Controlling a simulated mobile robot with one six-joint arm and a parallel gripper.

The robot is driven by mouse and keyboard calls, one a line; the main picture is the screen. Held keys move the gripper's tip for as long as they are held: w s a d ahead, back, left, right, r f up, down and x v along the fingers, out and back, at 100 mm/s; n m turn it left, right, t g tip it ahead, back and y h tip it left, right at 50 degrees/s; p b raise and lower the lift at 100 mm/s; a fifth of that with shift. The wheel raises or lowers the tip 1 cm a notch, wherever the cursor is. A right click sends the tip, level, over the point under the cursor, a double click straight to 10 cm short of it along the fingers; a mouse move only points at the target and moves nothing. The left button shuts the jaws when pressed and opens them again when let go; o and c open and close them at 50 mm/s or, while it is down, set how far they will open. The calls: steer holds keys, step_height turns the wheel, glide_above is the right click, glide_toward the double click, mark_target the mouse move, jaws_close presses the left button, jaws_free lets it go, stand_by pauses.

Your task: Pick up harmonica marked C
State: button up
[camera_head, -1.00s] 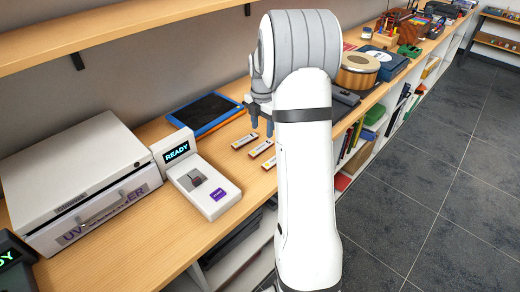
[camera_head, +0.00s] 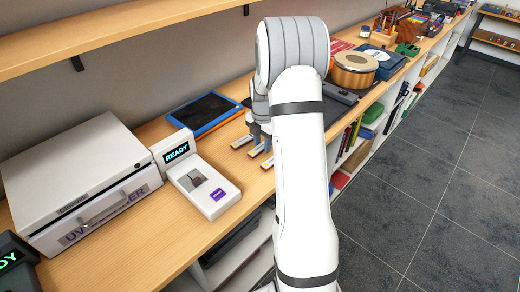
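Several small harmonicas lie on the wooden counter, partly hidden by my gripper. The left harmonica (camera_head: 241,142) and the middle harmonica (camera_head: 255,151) show their near ends beside the fingers. The right harmonica (camera_head: 268,163) lies nearest the counter's front edge. Their letters are too small to read, so I cannot tell which is marked C. My gripper (camera_head: 261,141) points down, low over the harmonicas, with its fingers apart. The fingertips are close to the middle harmonica; I cannot tell whether they touch it. My arm hides the area to the right.
A blue tablet (camera_head: 203,111) lies behind the harmonicas. A white device reading READY (camera_head: 206,189) stands left of them, beside a large white box (camera_head: 75,172). A round wooden drum (camera_head: 355,70) and blue case (camera_head: 385,62) stand right. A shelf (camera_head: 120,30) runs above.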

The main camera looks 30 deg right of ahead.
steer(key=c, duration=0.7)
steer(key=shift+o, duration=0.2)
